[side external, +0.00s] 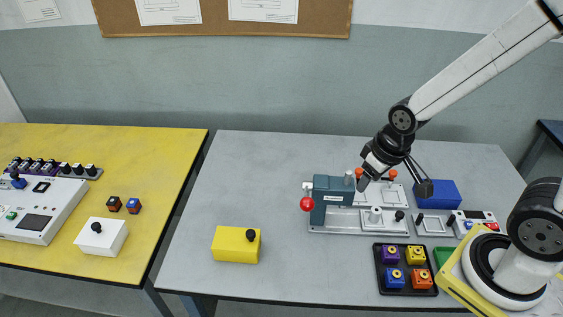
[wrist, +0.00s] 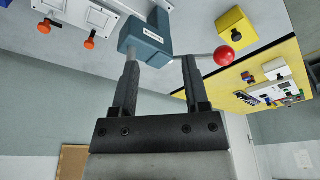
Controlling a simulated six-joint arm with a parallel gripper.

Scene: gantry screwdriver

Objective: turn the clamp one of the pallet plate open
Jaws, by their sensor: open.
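The light grey pallet plate (side external: 378,195) lies on the station on the grey table, and part of it shows at the top left of the wrist view (wrist: 72,10). Two orange-tipped clamps stand at its back edge, a left one (side external: 359,172) and a right one (side external: 392,174). The wrist view shows both orange ends, one (wrist: 45,26) and another (wrist: 90,43). I cannot tell which is clamp one. My gripper (side external: 393,187) is above the plate near the clamps. Its fingers (wrist: 160,63) are apart and hold nothing visible.
A teal press (side external: 332,200) with a red ball lever (side external: 307,204) stands left of the plate. A blue box (side external: 438,194) is at right. A black tray (side external: 405,270) of coloured blocks and a yellow box (side external: 236,245) are in front. The table's left is mostly clear.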

